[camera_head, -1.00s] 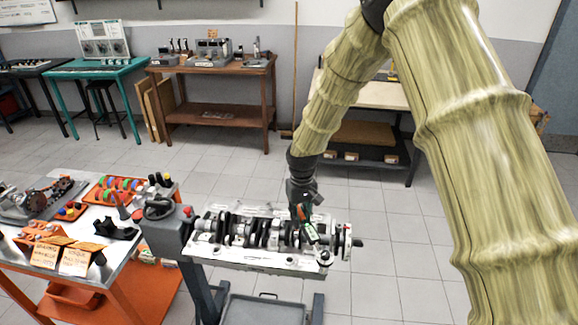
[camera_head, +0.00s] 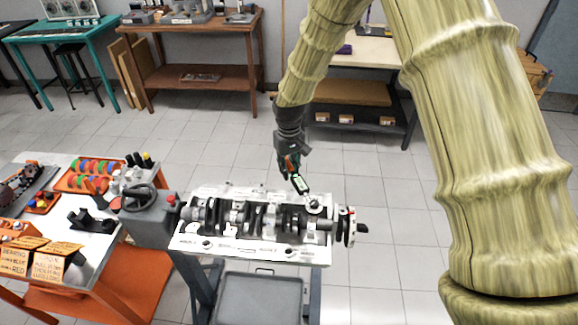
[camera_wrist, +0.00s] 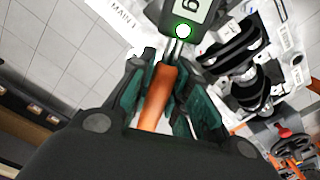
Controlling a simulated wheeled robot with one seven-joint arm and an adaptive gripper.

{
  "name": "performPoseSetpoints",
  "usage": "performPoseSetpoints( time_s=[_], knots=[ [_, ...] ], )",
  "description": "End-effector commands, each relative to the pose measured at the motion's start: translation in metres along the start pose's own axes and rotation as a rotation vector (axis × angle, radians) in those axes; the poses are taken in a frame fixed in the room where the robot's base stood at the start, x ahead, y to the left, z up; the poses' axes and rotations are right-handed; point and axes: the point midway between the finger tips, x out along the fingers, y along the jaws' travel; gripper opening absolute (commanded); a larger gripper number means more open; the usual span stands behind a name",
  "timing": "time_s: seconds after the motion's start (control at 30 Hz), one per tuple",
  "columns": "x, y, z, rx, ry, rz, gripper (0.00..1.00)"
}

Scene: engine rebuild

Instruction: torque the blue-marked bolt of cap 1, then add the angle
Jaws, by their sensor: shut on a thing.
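My gripper (camera_head: 289,166) is above the back right edge of the engine block (camera_head: 215,246). It is shut on a torque wrench (camera_head: 300,184) with an orange handle (camera_wrist: 157,98), also seen between the fingers in the wrist view (camera_wrist: 165,75). The wrench's dark head has a pale display and a lit green ring (camera_wrist: 183,31). A white "MAIN 1" label (camera_wrist: 116,14) shows beside it. The crankshaft (camera_head: 270,217) lies along the block. I cannot make out the blue-marked bolt or cap 1, nor whether the wrench touches anything.
The block sits on a stand with a grey tray (camera_head: 260,297) below. A tool cart (camera_head: 100,232) with orange trays and note cards stands at left. Wooden benches (camera_head: 205,75) line the back wall. Open tiled floor lies behind and right of the block.

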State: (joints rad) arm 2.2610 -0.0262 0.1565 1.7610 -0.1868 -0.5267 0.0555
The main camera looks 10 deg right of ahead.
Motion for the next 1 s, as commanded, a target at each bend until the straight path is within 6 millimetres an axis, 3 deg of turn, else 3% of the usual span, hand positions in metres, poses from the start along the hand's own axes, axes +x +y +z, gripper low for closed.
performPoseSetpoints(
  time_s=[0.6, 1.0],
  knots=[
    [0.036, 0.002, -0.002, 0.002, -0.003, -0.001, 0.00],
    [0.033, 0.001, 0.000, 0.002, -0.003, -0.001, 0.00]
  ],
)
